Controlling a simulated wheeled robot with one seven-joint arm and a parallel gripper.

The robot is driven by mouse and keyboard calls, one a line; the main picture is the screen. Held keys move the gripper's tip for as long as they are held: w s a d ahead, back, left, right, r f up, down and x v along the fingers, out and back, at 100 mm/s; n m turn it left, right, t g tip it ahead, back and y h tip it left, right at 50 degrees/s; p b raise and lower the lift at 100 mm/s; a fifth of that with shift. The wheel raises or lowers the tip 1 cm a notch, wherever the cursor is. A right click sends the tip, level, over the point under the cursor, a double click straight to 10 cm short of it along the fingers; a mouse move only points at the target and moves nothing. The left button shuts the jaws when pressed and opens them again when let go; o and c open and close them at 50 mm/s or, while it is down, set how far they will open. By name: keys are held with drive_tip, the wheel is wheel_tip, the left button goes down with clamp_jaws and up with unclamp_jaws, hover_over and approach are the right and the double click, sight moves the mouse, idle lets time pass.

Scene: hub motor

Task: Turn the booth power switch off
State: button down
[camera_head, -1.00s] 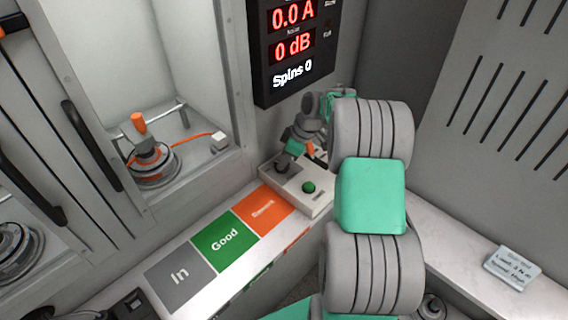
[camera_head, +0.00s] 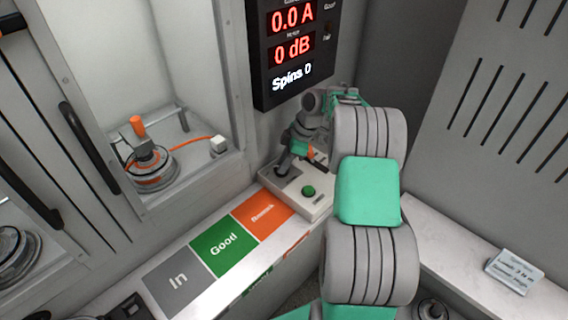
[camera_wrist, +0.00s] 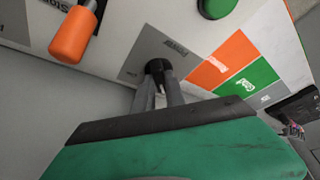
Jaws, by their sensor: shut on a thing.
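The control box (camera_head: 318,211) stands at the far end of the bench, below the display. Its grey plate carries a black switch lever (camera_wrist: 156,67), which shows upright between my fingers in the wrist view. My gripper (camera_wrist: 161,84) is shut on this black lever, and the plate's label (camera_wrist: 175,47) is too small to read. A green button (camera_head: 308,191) and an orange-handled lever (camera_wrist: 74,34) sit on the same box, apart from my fingers.
In, Good and Rework mats (camera_head: 222,243) lie along the bench to the left. The display (camera_head: 291,50) reads 0.0 A, 0 dB, Spins 0. A motor (camera_head: 150,165) sits in the booth at left. A small sign (camera_head: 515,272) stands at right.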

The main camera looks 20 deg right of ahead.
drive_tip(key=c, duration=1.4)
unclamp_jaws()
drive_tip(key=v, duration=0.7)
drive_tip(key=shift+d+r+p, duration=0.15)
drive_tip(key=shift+r+p, duration=0.2)
drive_tip(key=shift+p, duration=0.05)
drive_tip(key=s+a+r+m+h+p, duration=0.1)
drive_tip(key=s+a+r+m, duration=0.25)
drive_tip(key=a, duration=0.25)
drive_tip(key=s+a+r+m+h, duration=0.1)
drive_tip(key=s+a+r+m, duration=0.1)
drive_tip(key=a+r, duration=0.25)
drive_tip(key=s+a+m, duration=0.1)
drive_tip(key=s+m, duration=0.1)
drive_tip(key=s, duration=0.3)
drive_tip(key=s+a+f+m+t+h+p, duration=0.1)
drive_tip(key=s+a+m, duration=0.1)
drive_tip(key=s, duration=0.4)
drive_tip(key=s+a+f+m+h, duration=0.1)
drive_tip(key=s+m, duration=0.3)
drive_tip(key=s, duration=0.2)
drive_tip(key=shift+a, duration=0.4)
